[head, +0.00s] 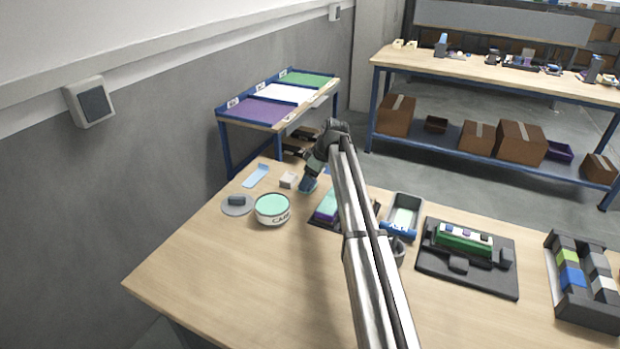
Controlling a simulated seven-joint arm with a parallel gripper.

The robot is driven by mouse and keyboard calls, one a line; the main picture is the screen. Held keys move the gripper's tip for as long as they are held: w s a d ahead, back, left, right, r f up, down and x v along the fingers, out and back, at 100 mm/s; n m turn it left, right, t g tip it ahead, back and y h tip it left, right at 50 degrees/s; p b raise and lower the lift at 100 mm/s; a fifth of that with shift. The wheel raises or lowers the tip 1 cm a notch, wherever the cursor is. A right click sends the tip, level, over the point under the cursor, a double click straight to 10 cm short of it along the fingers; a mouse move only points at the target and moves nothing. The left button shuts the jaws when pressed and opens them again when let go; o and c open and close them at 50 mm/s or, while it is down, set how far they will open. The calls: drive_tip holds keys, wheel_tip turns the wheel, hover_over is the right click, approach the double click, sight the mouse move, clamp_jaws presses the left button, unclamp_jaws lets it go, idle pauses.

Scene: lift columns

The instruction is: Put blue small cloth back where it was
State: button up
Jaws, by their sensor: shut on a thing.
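My gripper (310,180) is over the back of the near wooden table, pointing down, and partly hidden behind my arm. It is shut on a small blue piece (307,187), which looks like the blue small cloth. The piece is at or just above the tabletop; I cannot tell whether it touches. Right of it, a dark tray (316,223) holds folded teal and purple cloths (326,207), partly covered by my arm. A flat light-blue strip (257,175) lies to the left.
A white tin (272,216) with a teal top, a small beige block (289,180) and a grey disc (237,209) stand left of the gripper. A grey bin (406,203), a black fixture (467,278) and a block rack (585,310) are right. The front-left tabletop (205,275) is clear.

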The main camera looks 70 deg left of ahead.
drive_tip(key=shift+f, duration=0.2)
drive_tip(key=o, duration=1.1)
drive_tip(key=shift+r, duration=0.15)
drive_tip(key=v, duration=1.2)
drive_tip(key=shift+a, duration=0.1)
